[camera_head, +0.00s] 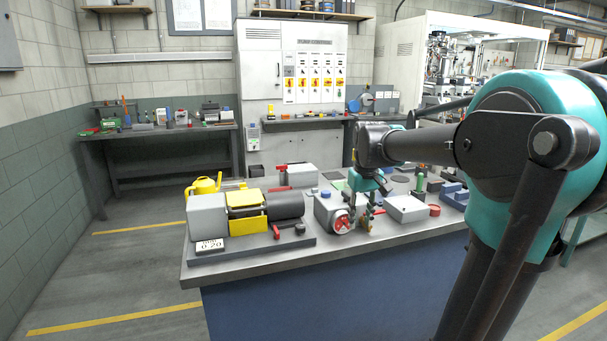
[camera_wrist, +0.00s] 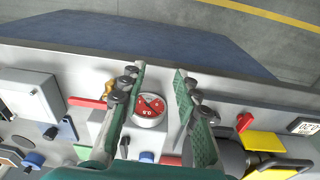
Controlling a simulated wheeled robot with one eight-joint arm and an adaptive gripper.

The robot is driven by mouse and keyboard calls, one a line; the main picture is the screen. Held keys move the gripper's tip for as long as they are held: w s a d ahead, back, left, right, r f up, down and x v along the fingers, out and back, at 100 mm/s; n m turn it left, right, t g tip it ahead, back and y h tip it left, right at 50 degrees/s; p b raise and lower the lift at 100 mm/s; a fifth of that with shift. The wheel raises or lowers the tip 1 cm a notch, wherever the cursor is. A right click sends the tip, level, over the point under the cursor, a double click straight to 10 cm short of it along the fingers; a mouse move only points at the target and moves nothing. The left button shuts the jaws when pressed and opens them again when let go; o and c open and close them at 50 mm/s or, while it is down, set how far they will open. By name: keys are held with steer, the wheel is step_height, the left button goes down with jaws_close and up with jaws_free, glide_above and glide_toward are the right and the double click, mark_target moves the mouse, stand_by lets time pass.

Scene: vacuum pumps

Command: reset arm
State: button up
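My arm reaches in from the right of the head view, over the workbench. Whether a finger touches the gauge block cannot be told.
A pump with a yellow middle (camera_head: 247,218) stands on a dark base at the bench's left. A pale grey box (camera_head: 407,208) and a red knob (camera_head: 435,210) lie to the right. The bench's front edge (camera_head: 330,251) is clear.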

steer(key=s+d+f+m+t, duration=0.2)
steer(key=s+f+m+t, duration=0.1)
steer(key=s+f, duration=1.5)
step_height(320, 180, down, 3)
steer(key=shift+d+r, duration=0.2)
steer(key=shift+d, duration=0.1)
steer(key=shift+c, duration=0.3)
stand_by(1.4)
